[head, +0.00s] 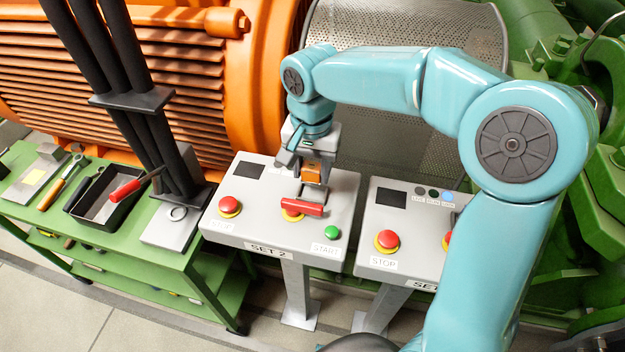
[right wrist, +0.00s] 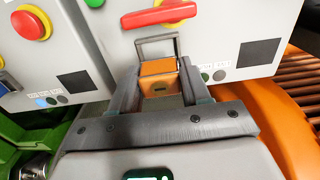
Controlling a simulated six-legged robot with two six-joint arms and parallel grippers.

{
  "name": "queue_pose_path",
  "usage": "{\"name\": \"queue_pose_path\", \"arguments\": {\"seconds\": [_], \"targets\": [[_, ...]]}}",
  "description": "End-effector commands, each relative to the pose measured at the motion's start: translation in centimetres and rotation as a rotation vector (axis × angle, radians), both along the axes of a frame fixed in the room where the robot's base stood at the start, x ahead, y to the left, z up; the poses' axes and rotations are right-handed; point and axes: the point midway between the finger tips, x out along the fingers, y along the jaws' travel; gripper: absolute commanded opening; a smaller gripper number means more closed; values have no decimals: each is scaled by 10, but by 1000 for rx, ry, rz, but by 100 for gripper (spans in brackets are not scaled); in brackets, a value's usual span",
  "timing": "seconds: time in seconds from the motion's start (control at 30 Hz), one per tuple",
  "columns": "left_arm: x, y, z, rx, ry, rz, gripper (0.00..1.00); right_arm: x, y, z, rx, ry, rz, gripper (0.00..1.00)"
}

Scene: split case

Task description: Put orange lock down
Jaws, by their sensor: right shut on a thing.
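The orange lock (head: 312,170) is a small block with a grey shackle. It is held between the jaws of my right gripper (head: 313,178), above the SET 2 panel (head: 260,225). In the right wrist view the lock (right wrist: 158,82) sits between both fingers, with its shackle (right wrist: 156,47) pointing toward a red handle (right wrist: 158,15). In the head view that red handle (head: 302,207) lies just below the lock. I cannot tell whether the shackle touches the handle or passes through it. My left gripper is not in view.
The SET 2 panel has a red STOP button (head: 230,206) and a green START button (head: 332,232). A second panel (head: 415,215) stands to its right. A green bench (head: 110,235) at left holds a black tray (head: 85,221) and tools. An orange motor (head: 180,60) stands behind.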

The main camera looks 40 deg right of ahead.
Motion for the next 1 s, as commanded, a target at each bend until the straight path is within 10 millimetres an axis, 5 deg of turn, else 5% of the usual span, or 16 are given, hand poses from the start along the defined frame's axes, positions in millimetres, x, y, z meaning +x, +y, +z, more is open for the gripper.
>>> {"name": "queue_pose_path", "arguments": {"seconds": [0.2, 0.63, 0.67, 0.7, 1.0], "targets": [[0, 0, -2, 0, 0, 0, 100, -2, -1, -35, 1, 5, 0, 13], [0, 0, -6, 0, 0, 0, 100, -1, -1, -43, 0, 1, 0, 13], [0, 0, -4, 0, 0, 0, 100, -1, -1, -41, 0, 1, 0, 56], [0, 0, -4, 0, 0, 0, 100, -1, -1, -41, 0, 1, 0, 70], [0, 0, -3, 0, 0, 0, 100, -1, -1, -40, 0, 1, 0, 72]]}}
